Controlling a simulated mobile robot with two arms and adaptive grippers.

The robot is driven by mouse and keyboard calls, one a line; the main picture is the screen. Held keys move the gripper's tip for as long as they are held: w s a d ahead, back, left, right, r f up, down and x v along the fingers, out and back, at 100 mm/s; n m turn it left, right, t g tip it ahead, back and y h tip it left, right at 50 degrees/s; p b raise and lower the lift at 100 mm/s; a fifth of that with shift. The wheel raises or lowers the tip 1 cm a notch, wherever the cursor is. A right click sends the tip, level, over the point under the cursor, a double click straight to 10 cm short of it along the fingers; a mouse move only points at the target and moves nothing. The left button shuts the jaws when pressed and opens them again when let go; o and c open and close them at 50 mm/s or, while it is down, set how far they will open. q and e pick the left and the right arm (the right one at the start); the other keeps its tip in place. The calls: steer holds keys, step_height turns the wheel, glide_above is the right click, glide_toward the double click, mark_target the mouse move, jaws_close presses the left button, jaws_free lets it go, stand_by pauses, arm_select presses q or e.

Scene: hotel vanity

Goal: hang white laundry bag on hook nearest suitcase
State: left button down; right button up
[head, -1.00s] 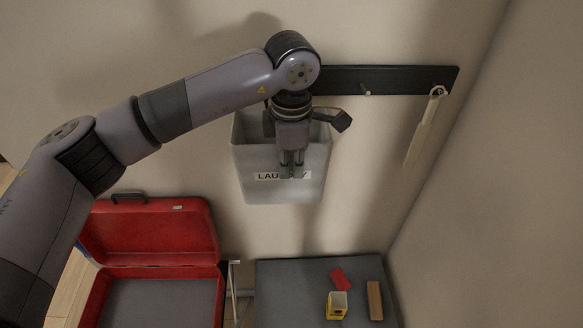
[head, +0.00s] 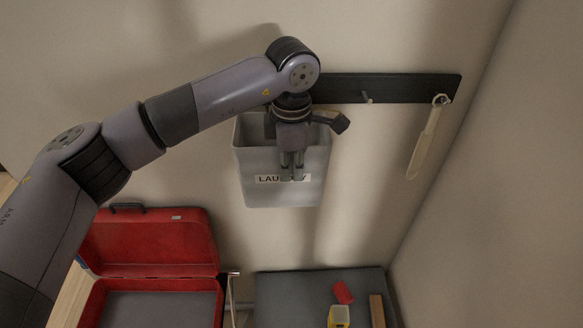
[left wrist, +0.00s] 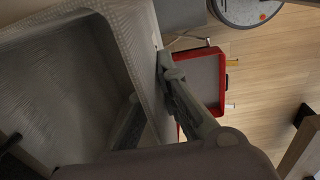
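The white laundry bag (head: 258,190), a stiff open-topped bin shape with a "LAUNDRY" label, is upright by the wall below the left part of the black hook rail (head: 410,87). My left gripper (head: 292,178) is over its front wall, partly covering the label. In the left wrist view the bag's wall (left wrist: 142,40) runs between the fingers, one inside and one outside; the gripper appears shut on it. A middle hook (head: 367,98) is bare. My arm hides the rail's left end, so any hook there and the bag's hanging loop are hidden. The open red suitcase (head: 150,240) is at lower left.
A cream long, flat item (head: 427,140) hangs from the right hook (head: 441,99). A grey bench top (head: 285,290) holds a red item (head: 342,292), a yellow box (head: 339,316) and a wooden block (head: 377,311). The side wall stands at right.

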stand_by(0.3)
arm_select(q)
steer(key=c, duration=1.7)
jaws_free()
